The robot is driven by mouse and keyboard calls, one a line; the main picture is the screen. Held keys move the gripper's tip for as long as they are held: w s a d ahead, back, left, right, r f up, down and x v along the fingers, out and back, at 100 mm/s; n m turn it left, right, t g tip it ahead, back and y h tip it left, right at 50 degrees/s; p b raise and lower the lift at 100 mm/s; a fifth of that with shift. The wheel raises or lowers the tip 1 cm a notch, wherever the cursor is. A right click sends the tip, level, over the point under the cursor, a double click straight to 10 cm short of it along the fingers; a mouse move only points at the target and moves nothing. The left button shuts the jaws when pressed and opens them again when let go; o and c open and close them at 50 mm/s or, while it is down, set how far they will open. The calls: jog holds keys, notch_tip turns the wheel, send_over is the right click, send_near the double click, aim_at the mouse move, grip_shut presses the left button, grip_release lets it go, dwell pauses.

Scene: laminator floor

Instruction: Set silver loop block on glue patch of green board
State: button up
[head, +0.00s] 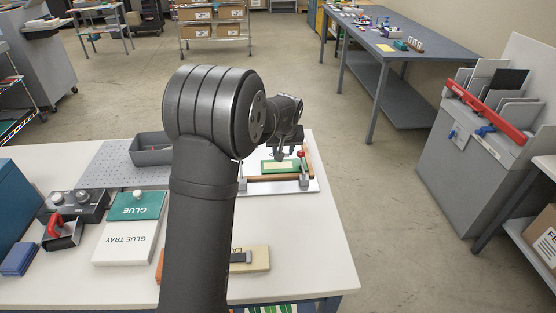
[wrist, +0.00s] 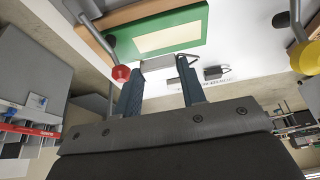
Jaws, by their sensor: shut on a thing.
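The green board (head: 268,167) lies on a white base with wooden rails, right of my arm in the head view. Its pale cream glue patch (wrist: 172,39) shows bare in the wrist view, framed by the green board (wrist: 192,22). My gripper (wrist: 160,77) is shut on the silver loop block (wrist: 165,62), a grey piece at the fingertips. The block is near the board's edge, beside the glue patch in the picture; its height above the board is unclear. In the head view my gripper (head: 287,148) hangs over the board's far side and hides the block.
A red knob on a lever (wrist: 121,73) is close to one finger. A yellow knob (wrist: 305,56) stands to the right. A glue tray (head: 125,243), a green glue box (head: 136,206) and a grey bin (head: 152,150) stand left of my arm.

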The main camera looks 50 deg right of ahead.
aim_at(278, 167)
jog(key=shift+w+f, duration=0.4)
jog(key=shift+w, duration=0.2)
jog(key=shift+w+f, duration=0.4)
jog(key=shift+w, duration=0.2)
jog(key=shift+f, duration=1.9)
jog(key=shift+f, duration=0.15)
jog(key=o, duration=0.9)
jog(key=shift+o, duration=0.2)
jog(key=v, duration=1.2)
